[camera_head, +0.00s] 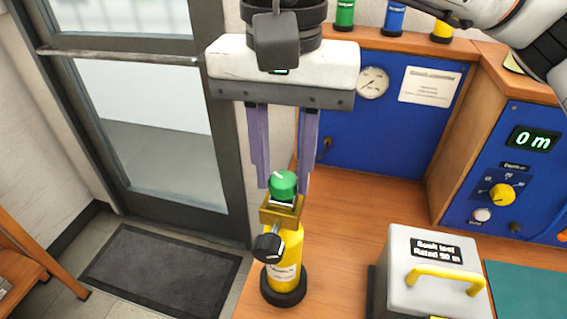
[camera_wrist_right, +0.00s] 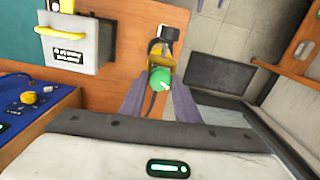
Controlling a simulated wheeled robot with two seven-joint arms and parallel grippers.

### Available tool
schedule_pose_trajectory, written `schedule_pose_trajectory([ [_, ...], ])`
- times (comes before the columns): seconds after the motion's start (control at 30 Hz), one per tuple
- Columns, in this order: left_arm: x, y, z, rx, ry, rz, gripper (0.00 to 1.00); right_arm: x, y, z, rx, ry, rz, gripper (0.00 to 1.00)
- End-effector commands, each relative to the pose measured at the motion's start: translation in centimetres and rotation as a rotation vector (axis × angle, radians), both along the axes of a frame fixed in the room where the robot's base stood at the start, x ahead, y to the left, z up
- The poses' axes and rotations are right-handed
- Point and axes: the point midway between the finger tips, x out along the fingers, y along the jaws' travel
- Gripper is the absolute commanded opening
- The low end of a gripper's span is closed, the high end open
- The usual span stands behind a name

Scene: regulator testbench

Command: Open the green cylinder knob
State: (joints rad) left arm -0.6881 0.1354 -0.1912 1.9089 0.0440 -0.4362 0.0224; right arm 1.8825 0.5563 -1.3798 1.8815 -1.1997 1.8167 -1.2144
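The green knob (camera_head: 284,184) sits on top of a small yellow cylinder (camera_head: 284,257) with a brass valve (camera_head: 283,209) and a black fitting (camera_head: 267,247). The cylinder stands upright in a black base on the bench. My right gripper (camera_head: 281,185) points down over it, with its two purple fingers apart on either side of the knob. In the right wrist view the knob (camera_wrist_right: 160,79) lies between the spread fingers (camera_wrist_right: 159,100), with gaps visible. I cannot tell whether either finger touches it. My left gripper is not in view.
A grey box (camera_head: 427,270) with a yellow handle stands right of the cylinder on the wooden bench (camera_head: 345,235). A blue panel with a gauge (camera_head: 372,82) is behind. A panel with a yellow dial (camera_head: 502,194) and "0 m" display is at right. A door and dark mat (camera_head: 165,271) are left.

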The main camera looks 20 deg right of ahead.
Motion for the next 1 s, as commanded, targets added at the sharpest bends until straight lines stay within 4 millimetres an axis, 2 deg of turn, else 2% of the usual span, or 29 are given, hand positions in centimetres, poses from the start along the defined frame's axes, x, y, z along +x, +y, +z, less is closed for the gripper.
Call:
schedule_pose_trajectory([
  [0.03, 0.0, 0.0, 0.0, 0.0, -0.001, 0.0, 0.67, 0.0, 0.0, 0.0, 0.0, 0.0, 0.0, 0.16],
  [0.1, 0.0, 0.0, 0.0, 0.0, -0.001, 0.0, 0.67, 0.0, 0.0, 0.0, 0.0, 0.0, 0.0, 0.07],
  [0.47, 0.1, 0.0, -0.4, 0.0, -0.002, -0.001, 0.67, 0.0, 0.0, -0.1, -0.001, 0.001, -0.063, 0.07],
  [0.67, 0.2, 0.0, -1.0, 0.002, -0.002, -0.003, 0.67, 0.0, 0.0, -0.2, 0.001, 0.001, -0.193, 0.07],
  [1.0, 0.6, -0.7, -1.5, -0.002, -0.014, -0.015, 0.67, 0.0, 0.0, -0.2, 0.0, 0.002, -0.507, 0.07],
])
